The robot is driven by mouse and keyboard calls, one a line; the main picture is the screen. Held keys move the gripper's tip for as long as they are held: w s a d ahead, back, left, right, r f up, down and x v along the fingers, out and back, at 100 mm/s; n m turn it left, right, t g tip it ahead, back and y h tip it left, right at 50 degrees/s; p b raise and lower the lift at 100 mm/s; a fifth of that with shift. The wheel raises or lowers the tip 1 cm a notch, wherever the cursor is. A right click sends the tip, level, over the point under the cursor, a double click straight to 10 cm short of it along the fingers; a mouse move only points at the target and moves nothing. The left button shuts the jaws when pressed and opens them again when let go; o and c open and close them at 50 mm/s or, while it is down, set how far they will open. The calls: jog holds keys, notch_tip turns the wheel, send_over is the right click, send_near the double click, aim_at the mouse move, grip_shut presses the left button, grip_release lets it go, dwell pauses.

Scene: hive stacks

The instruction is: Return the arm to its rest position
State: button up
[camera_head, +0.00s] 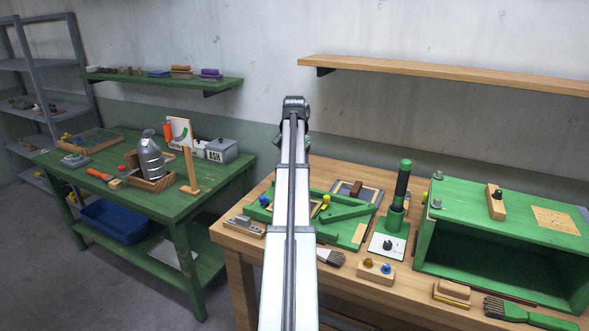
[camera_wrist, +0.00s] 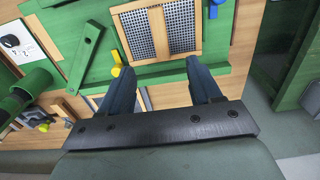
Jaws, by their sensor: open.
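My gripper (camera_wrist: 168,92) is in the wrist view, with its two dark fingers spread apart and nothing between them. Below it in that view lie a green frame (camera_wrist: 82,52) and a wood-framed mesh panel (camera_wrist: 168,30). In the head view my white arm stands upright in the middle and hides part of the right-hand wooden bench (camera_head: 238,251). My gripper's fingers cannot be made out in the head view.
A green box (camera_head: 480,262) stands open at the right of the wooden bench. A green cylinder stand (camera_head: 397,215) is left of it. A green bench (camera_head: 200,205) stands at the left, holding a metal smoker (camera_head: 151,160). A wooden shelf (camera_head: 440,75) hangs above.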

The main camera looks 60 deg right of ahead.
dwell(0.3)
